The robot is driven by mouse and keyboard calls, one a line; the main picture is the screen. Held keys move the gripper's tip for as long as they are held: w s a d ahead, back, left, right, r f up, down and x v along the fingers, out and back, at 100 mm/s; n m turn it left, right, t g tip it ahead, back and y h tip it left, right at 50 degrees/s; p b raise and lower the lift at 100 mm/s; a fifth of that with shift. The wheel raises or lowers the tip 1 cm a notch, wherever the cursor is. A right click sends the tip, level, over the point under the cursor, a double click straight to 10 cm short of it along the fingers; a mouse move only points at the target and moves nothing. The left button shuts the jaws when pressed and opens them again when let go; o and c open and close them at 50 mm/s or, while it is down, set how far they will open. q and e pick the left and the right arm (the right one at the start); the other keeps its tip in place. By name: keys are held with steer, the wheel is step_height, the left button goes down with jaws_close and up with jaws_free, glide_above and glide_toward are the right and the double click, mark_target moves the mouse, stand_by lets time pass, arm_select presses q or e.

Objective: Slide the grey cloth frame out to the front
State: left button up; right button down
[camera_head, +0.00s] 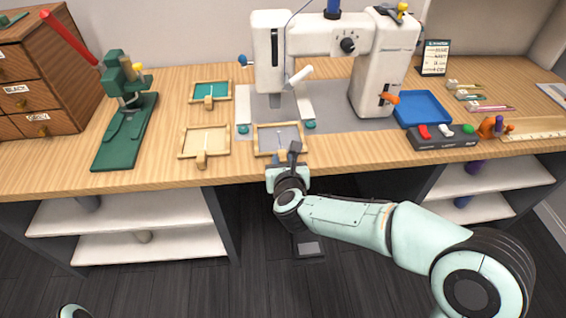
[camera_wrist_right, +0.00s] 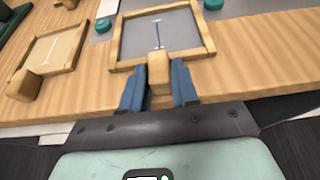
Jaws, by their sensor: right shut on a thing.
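The grey cloth frame (camera_head: 265,137) is a wooden square with grey cloth, lying flat at the front of the white machine (camera_head: 271,50), between two teal knobs. Its front is near the table's front edge. In the wrist view the frame (camera_wrist_right: 185,30) shows a thin blue line on its cloth. My right gripper (camera_head: 288,168) is at the front of the frame. In the wrist view its blue fingers (camera_wrist_right: 158,88) are shut on the frame's wooden tab (camera_wrist_right: 158,72). My left gripper is out of view.
A cream cloth frame (camera_head: 205,142) lies to the left, and a teal cloth frame (camera_head: 210,91) behind it. A green press (camera_head: 125,125) stands further left. A blue tray (camera_head: 422,108) and a button box (camera_head: 442,137) are at right. Open shelves lie below the table edge.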

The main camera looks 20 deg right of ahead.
steer(key=c, duration=0.8)
jaws_free()
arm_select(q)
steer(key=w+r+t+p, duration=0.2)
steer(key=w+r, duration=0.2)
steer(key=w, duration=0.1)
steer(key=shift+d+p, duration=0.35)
arm_select(e)
steer(key=v, duration=1.3)
steer(key=shift+s+r, duration=0.1)
